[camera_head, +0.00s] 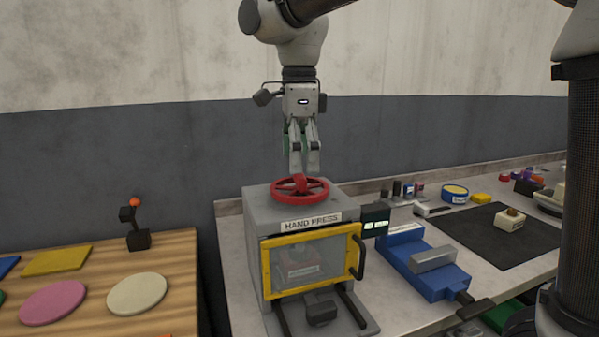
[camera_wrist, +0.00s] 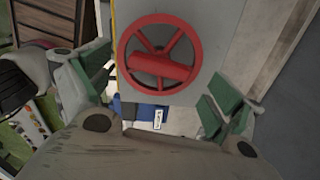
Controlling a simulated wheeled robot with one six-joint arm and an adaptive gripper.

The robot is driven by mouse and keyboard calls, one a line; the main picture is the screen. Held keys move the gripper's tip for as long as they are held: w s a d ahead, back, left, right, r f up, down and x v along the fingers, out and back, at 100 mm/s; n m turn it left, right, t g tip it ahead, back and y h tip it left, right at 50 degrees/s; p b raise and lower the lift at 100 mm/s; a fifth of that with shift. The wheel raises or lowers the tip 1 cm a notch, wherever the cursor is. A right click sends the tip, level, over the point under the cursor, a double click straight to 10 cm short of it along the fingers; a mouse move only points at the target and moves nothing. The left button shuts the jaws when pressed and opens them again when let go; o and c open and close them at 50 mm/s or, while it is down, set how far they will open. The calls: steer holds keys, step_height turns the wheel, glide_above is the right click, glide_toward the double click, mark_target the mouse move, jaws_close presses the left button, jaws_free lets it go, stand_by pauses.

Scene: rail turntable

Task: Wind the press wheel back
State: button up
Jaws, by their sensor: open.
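The red press wheel (camera_head: 300,189) lies flat on top of the grey hand press (camera_head: 258,215), with a thick red bar across its middle. My gripper (camera_head: 304,172) points down just above the wheel in the head view. In the wrist view the red wheel (camera_wrist: 160,57) shows whole, beyond and between the green finger pads of my open gripper (camera_wrist: 156,95). The fingers appear apart from the wheel, with nothing between them. The press has a yellow-framed clear door (camera_head: 310,262) at its front, which appears shut.
A small display (camera_head: 375,222) stands at the press's right side. A blue vise (camera_head: 425,264) sits to the right on the bench. A dark mat (camera_head: 505,232) lies further right. A wooden table (camera_head: 185,262) with coloured discs and a joystick (camera_head: 137,225) is at left.

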steer(key=shift+f, duration=1.55)
steer(key=c, duration=1)
